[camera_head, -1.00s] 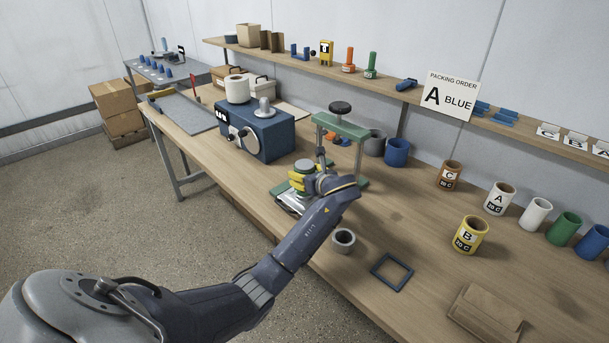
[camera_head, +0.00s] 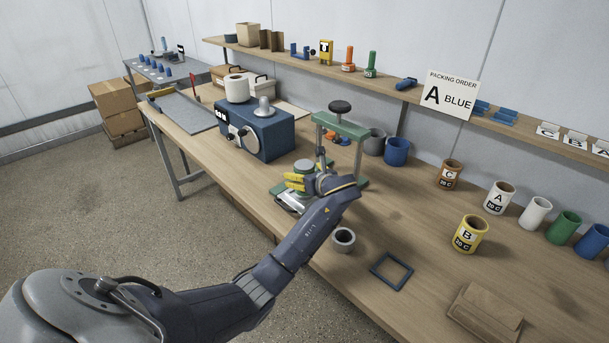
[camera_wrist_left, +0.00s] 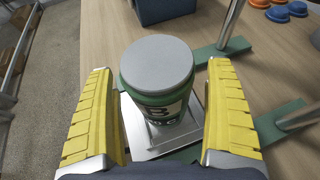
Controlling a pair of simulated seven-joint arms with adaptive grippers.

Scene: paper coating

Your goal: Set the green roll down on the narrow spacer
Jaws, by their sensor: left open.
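The green roll (camera_wrist_left: 157,85) stands upright, with a grey round top and a dark label, on a silver plate (camera_wrist_left: 141,137) at the press. In the head view the roll's top (camera_head: 304,165) shows above my left gripper (camera_head: 297,181). In the left wrist view the two yellow fingers of the left gripper (camera_wrist_left: 161,68) are open on either side of the roll, with gaps between. I cannot make out a narrow spacer under the roll; its base is partly hidden. My right gripper is not in view.
The green press frame (camera_head: 342,125) stands right behind the roll. A blue machine (camera_head: 262,137) is to its left. A yellow cup (camera_head: 470,234) and several others stand at right.

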